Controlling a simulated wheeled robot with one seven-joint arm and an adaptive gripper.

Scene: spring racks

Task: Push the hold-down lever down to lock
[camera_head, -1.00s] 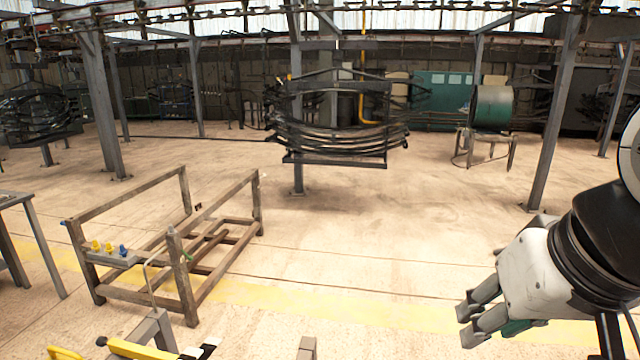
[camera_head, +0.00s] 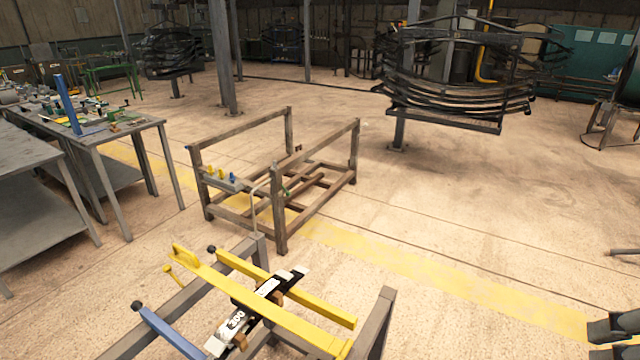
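A metal stand (camera_head: 372,325) at the bottom of the head view carries several bars. A long yellow bar (camera_head: 250,303) with a yellow loop handle at its upper left end slants across it. A second yellow bar (camera_head: 310,302) and a blue bar (camera_head: 170,332) each have a black knob at one end. I cannot tell for sure which of these is the hold-down lever. A black-and-white part marked 300 (camera_head: 236,321) lies under the long yellow bar. My gripper (camera_head: 596,335) is at the bottom right edge, partly cut off, well apart from the stand. Its opening cannot be judged.
Grey workbenches (camera_head: 120,133) are at the left.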

